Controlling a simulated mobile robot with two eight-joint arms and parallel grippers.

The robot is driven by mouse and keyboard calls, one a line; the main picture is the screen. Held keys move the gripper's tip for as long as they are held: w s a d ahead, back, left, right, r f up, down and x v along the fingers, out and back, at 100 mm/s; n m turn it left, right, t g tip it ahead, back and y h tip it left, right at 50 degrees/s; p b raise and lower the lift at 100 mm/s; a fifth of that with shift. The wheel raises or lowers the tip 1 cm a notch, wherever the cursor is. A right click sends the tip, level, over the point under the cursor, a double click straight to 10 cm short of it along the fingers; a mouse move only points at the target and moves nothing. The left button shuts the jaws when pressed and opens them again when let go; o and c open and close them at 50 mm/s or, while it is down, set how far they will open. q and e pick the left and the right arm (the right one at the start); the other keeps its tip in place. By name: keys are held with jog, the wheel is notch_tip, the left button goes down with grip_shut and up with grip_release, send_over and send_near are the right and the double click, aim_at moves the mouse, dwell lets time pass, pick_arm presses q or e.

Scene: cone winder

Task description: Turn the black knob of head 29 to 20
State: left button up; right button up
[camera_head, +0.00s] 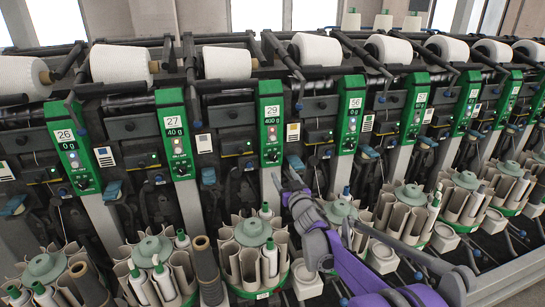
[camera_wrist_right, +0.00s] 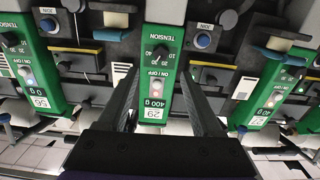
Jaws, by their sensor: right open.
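The green panel of head 29 (camera_head: 270,115) stands near the middle of the head view, with "29" and "400 g" on its display. Its black knob (camera_head: 271,155) is at the panel's lower end. In the wrist view the panel (camera_wrist_right: 156,90) appears upside down, with the knob (camera_wrist_right: 161,52) under the word TENSION among small scale numbers. I cannot read the knob's setting surely. My right gripper (camera_head: 291,180) is just below and right of the knob in the head view. Its two fingers (camera_wrist_right: 160,76) are open and apart, one either side of the panel, holding nothing.
Neighbouring green panels of head 27 (camera_head: 175,135) and head 56 (camera_head: 350,115) stand on either side. Black arms and blue buttons (camera_wrist_right: 203,40) lie close by. White cones (camera_head: 228,63) sit above. Round bobbin magazines (camera_head: 253,232) stand below.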

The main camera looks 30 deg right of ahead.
aim_at(274, 158)
jog(key=p+x, duration=0.1)
jog(key=x, duration=0.9)
jog(key=shift+w+a+r, duration=0.1)
jog(key=shift+w+r, duration=0.05)
jog(key=shift+w, duration=0.2)
grip_shut()
